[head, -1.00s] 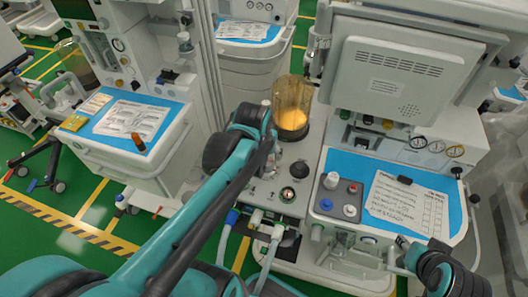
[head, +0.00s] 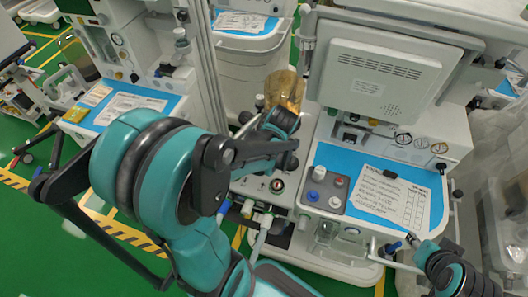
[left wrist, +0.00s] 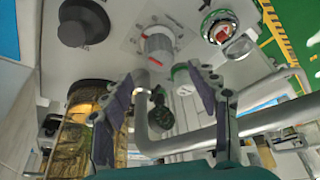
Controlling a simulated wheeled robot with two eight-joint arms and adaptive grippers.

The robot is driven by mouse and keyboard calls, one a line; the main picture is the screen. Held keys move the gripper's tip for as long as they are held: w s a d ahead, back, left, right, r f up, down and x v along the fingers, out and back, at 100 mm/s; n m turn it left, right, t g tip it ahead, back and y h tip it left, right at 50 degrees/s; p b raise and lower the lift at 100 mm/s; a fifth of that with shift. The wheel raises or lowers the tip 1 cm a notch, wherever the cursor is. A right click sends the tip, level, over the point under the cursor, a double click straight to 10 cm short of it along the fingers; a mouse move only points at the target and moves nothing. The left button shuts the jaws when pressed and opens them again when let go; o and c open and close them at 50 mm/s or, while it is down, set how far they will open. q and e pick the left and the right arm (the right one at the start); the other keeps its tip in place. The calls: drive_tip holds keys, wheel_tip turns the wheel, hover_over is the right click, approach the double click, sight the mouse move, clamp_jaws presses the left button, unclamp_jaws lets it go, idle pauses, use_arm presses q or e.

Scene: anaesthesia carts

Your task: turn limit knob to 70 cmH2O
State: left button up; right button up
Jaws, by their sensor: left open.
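The limit knob (left wrist: 158,46) is a ribbed grey-white knob with a red mark near its base, on a pale panel with a printed scale. I cannot read its setting. My left gripper (left wrist: 160,84) is open, its two dark fingers spread just short of the knob, one to each side in the picture, with no contact visible. In the head view my left gripper (head: 284,126) is over the machine's panel beside the amber canister, and the knob is hidden behind it. My right gripper (head: 411,243) is at the front right, by the work surface edge.
A black knob (left wrist: 83,23) and a round gauge with red (left wrist: 221,28) flank the limit knob. The amber canister (head: 284,88) stands close to my left gripper. Hoses run below the panel. A blue work surface (head: 330,157) with a paper sheet lies to the right.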

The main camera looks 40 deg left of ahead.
use_arm(q)
drive_tip(key=b+x, duration=0.2)
drive_tip(key=x, duration=0.4)
drive_tip(key=shift+w+a+f, duration=0.1)
drive_tip(key=shift+f, duration=0.25)
drive_tip(key=shift+c, duration=0.4)
drive_tip(key=c, duration=1.1)
